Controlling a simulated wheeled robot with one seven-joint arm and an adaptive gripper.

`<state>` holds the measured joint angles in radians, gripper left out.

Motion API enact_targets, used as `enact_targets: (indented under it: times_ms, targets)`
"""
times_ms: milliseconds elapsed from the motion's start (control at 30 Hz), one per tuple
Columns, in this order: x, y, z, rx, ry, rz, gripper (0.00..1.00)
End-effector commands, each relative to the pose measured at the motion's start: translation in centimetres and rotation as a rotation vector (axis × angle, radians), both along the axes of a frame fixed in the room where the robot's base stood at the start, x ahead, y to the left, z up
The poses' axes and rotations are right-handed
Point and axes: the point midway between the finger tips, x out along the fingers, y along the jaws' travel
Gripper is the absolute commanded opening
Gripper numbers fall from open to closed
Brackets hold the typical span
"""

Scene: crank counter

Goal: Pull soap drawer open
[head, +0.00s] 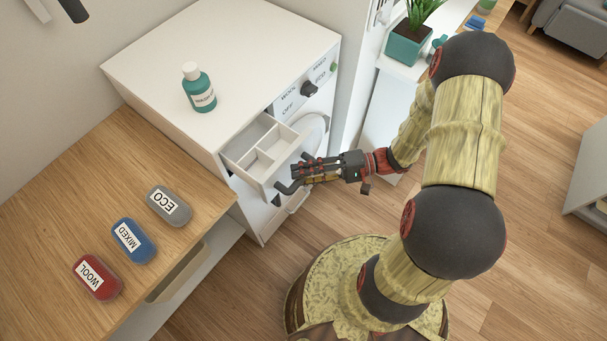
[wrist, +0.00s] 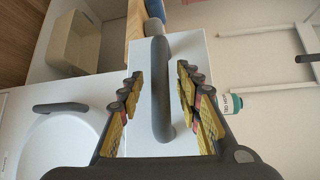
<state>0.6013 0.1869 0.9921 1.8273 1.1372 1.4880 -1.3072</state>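The soap drawer (head: 262,152) stands pulled out from the white washing machine (head: 225,65), and its divided, empty-looking compartments show in the head view. Its white front (wrist: 185,60) carries a dark bar handle (wrist: 160,88) in the wrist view; the handle (head: 284,188) also shows in the head view. My gripper (head: 297,178) is at the drawer front. In the wrist view my gripper's fingers (wrist: 157,92) are apart, one on each side of the handle, with white gaps showing between them and the bar.
A teal bottle (head: 199,88) stands on the machine top. A dial (head: 309,89) is on the machine's front panel. The round door (wrist: 62,140) is below the drawer. Grey, blue and red labelled containers lie on the wooden counter (head: 75,195). Open floor lies around my base.

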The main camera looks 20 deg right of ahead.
Motion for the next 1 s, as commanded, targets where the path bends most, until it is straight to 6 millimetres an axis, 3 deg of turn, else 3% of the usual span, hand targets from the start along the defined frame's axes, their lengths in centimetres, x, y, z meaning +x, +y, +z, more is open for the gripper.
enact_targets:
  times_ms: [167, 700, 1000]
  targets:
    - [-0.1, -1.2, 0.2, -0.001, -0.001, -0.003, 0.34]
    - [-1.8, -10.5, 1.4, -0.001, -0.001, -0.002, 0.34]
    - [-2.1, -11.7, 1.6, 0.0, 0.001, 0.0, 0.34]
